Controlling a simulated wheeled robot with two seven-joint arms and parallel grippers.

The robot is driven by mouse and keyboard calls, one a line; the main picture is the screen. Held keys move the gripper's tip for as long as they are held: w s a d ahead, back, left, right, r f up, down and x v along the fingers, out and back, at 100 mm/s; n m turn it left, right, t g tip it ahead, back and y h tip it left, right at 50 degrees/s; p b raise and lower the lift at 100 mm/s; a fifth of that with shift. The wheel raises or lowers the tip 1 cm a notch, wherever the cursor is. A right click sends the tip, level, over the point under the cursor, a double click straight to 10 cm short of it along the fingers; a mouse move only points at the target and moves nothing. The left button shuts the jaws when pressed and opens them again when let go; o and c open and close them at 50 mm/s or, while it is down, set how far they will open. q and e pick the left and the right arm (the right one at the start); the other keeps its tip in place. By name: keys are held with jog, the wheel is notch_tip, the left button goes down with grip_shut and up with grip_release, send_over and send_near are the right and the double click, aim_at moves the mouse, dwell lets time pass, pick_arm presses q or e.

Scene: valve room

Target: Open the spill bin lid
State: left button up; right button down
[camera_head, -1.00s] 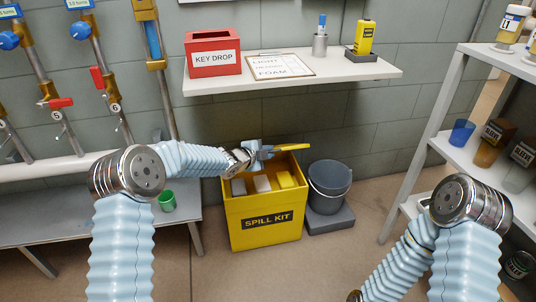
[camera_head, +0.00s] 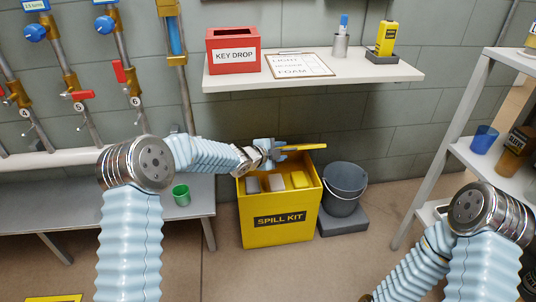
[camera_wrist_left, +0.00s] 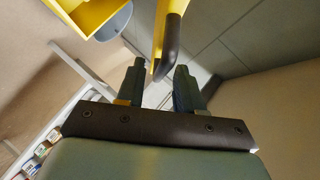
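The yellow spill kit bin (camera_head: 279,236) stands on the floor, its top open and several blocks showing inside. Its yellow lid (camera_head: 308,147) is raised, seen nearly edge-on above the back of the bin. My left gripper (camera_head: 276,154) is at the left end of the lid. In the left wrist view the gripper's fingers (camera_wrist_left: 158,88) are apart. The dark end of a handle (camera_wrist_left: 167,48) on the yellow lid (camera_wrist_left: 159,25) reaches toward the gap between them; contact is not clear. My right gripper is out of view; only its arm shows at lower right.
A grey bucket (camera_head: 343,186) stands on a dark base right of the bin. A grey bench (camera_head: 100,204) with a green cup (camera_head: 181,195) is at left. A wall shelf (camera_head: 310,82) hangs above the bin. A white rack (camera_head: 440,150) stands at right.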

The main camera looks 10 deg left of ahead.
pick_arm(q)
jog(key=v, duration=1.1)
jog(key=shift+s+a, duration=0.2)
jog(key=shift+s, duration=0.1)
jog(key=shift+r, duration=0.15)
jog(key=shift+c, duration=0.4)
